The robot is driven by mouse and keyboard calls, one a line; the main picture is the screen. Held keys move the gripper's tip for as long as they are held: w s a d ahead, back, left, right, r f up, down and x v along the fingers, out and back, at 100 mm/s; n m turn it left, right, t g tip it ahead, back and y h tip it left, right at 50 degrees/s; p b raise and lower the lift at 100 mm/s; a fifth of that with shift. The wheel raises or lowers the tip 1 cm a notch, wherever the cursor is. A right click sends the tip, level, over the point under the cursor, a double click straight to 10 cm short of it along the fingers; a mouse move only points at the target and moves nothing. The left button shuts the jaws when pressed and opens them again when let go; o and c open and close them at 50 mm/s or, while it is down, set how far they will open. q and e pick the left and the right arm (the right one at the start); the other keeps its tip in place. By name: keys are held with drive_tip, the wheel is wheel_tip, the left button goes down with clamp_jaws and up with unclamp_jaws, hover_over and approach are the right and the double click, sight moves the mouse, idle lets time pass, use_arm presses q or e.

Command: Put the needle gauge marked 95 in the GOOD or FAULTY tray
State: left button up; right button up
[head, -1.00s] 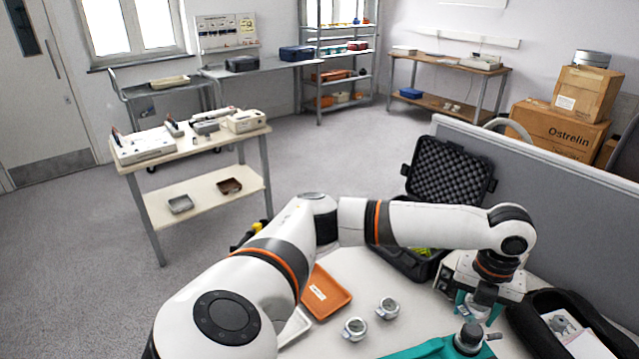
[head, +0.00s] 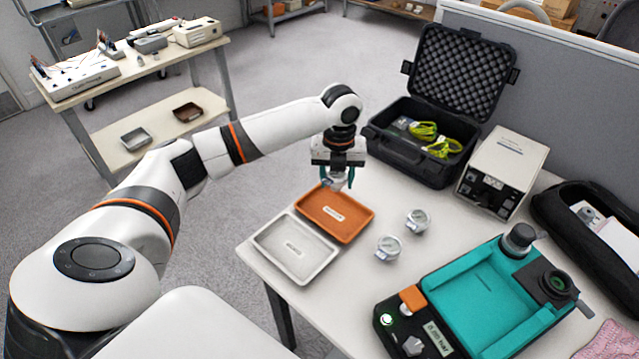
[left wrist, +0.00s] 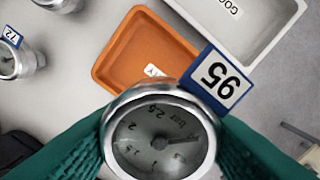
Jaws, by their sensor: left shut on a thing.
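My left gripper (head: 338,182) is shut on the needle gauge marked 95, holding it above the far end of the orange tray. In the left wrist view the round metal gauge (left wrist: 160,143) sits between the teal fingers, its dial facing the camera and its blue-edged 95 tag (left wrist: 219,84) beside it. The orange tray (head: 355,233) also shows there (left wrist: 125,40); its label is mostly hidden, ending in Y. The pale tray (head: 286,277) is beside it, its label starting GOO in the left wrist view (left wrist: 297,12). Both trays look empty. My right gripper is not in view.
Two other gauges stand on the table right of the trays, one nearer (head: 388,248) and one farther (head: 417,221). A teal-topped device (head: 480,300) is at the right front. An open black case (head: 415,150) and a white box (head: 503,170) stand behind.

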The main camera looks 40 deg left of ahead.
sight(336, 211)
use_arm(q)
wheel_tip(336, 211, down, 4)
drive_tip(key=shift+d+r, duration=0.1)
drive_tip(key=shift+r, duration=0.1)
wheel_tip(336, 211, down, 5)
drive_tip(key=shift+r, duration=0.1)
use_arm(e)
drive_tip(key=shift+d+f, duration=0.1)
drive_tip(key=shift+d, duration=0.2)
use_arm(q)
drive_tip(key=o, duration=1.1)
drive_tip(key=shift+o, duration=0.2)
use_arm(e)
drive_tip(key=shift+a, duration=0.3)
use_arm(q)
wheel_tip(336, 211, up, 12)
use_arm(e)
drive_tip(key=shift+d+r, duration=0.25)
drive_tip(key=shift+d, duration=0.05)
